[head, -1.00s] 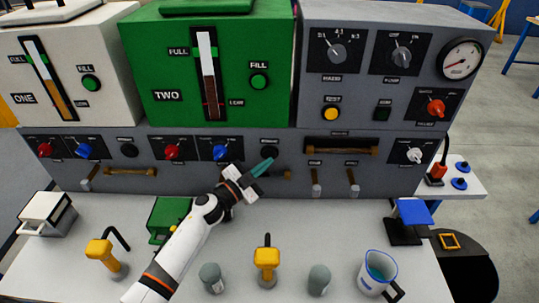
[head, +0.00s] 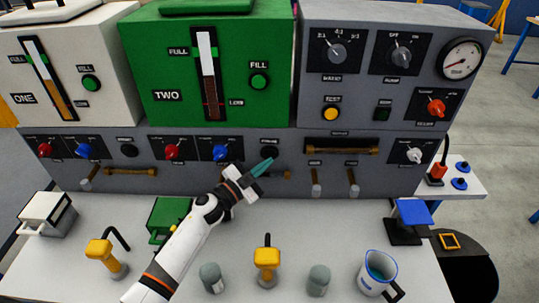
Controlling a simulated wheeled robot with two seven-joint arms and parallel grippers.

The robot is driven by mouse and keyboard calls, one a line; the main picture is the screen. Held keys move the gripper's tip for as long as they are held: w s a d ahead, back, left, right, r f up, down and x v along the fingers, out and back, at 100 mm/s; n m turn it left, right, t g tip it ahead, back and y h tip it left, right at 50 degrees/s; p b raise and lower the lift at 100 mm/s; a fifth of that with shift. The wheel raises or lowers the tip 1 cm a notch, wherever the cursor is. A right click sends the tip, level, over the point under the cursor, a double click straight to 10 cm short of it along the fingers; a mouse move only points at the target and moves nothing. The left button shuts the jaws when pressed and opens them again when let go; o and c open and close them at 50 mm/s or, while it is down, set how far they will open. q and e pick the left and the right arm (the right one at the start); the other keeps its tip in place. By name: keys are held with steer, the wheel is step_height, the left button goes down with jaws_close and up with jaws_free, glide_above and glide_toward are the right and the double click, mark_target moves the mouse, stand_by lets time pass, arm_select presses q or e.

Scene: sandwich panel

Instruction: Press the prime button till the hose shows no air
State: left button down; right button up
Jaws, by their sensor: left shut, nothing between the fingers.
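The prime button (head: 269,152) is a dark round button under a small label on the grey lower panel, below the green unit. My left gripper (head: 262,167) is shut and empty, its teal fingertips just below and in front of the button. I cannot tell whether they touch it. A short brown hose (head: 287,175) shows to the right behind my gripper, its left part hidden by it. Whether it holds air is too small to tell. A similar brown hose (head: 130,171) and dark button (head: 127,151) sit under unit ONE. My right gripper is not in view.
The green unit TWO (head: 150,60) has a gauge with brown liquid partway up. A blue-topped stand (head: 412,212) is at the right.

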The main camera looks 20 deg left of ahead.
arm_select(q)
steer(key=shift+w+a, duration=0.15)
steer(key=shift+w, duration=0.25)
steer(key=shift+w+a, duration=0.15)
steer(key=shift+w, duration=0.25)
stand_by(0.6)
steer(key=shift+s+r, duration=0.1)
steer(key=shift+s, duration=0.05)
steer(key=shift+s+d+p, duration=0.25)
steer(key=shift+s+p, duration=0.1)
steer(key=shift+s, duration=0.3)
steer(key=s+p, duration=0.1)
steer(key=s, duration=0.1)
steer(key=s+d+p, duration=0.1)
steer(key=s, duration=0.1)
steer(key=shift+s+d, duration=0.2)
steer(key=shift+s, duration=0.2)
